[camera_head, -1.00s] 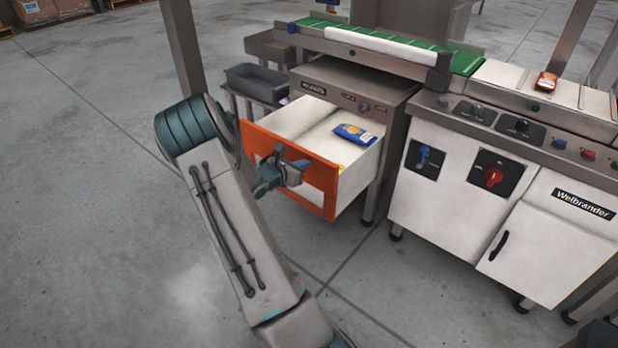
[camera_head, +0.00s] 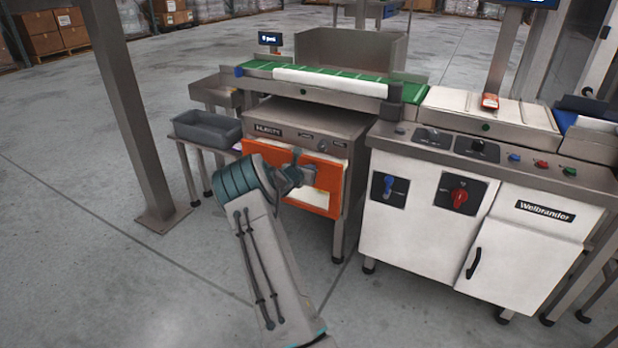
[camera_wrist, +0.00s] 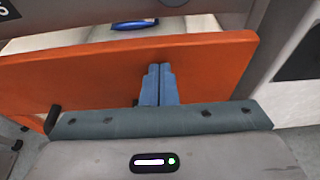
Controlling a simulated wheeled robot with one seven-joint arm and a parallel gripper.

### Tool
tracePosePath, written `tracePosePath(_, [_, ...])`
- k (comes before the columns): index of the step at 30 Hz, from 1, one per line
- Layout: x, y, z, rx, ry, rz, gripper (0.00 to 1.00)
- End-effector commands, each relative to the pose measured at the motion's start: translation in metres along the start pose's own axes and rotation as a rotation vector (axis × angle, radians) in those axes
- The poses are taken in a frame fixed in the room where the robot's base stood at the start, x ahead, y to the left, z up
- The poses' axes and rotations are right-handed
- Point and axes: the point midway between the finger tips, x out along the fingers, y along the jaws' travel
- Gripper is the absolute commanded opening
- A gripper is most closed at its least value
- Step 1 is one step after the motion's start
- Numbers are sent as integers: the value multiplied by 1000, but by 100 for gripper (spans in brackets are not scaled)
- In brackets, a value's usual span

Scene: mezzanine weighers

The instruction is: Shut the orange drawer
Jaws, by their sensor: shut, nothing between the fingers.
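The orange drawer (camera_head: 329,179) sits under the metal top of the weigher cabinet and is nearly in. In the wrist view its orange front (camera_wrist: 210,65) crosses the picture, with a narrow strip of white interior and part of a blue packet (camera_wrist: 134,24) showing behind it. A small gap remains at the top edge. My gripper (camera_head: 303,178) is in front of the drawer front, fingers shut and empty. In the wrist view the closed blue-grey fingertips (camera_wrist: 159,70) point at the orange panel and appear to be against it; exact contact is hard to tell.
A grey bin (camera_head: 206,128) stands on a low stand left of the cabinet. A metal post (camera_head: 132,120) rises from the floor at left. The white Welbrander cabinet (camera_head: 410,225) stands to the right. The floor in front is clear.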

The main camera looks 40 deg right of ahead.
Motion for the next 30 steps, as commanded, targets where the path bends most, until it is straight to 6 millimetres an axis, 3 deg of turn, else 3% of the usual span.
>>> tracePosePath(12, [28,-13,9,1,-1,-4,0])
tracePosePath(25, [33,-23,14,5,-7,-17,0])
tracePosePath(30, [25,-25,9,6,-8,-21,0])
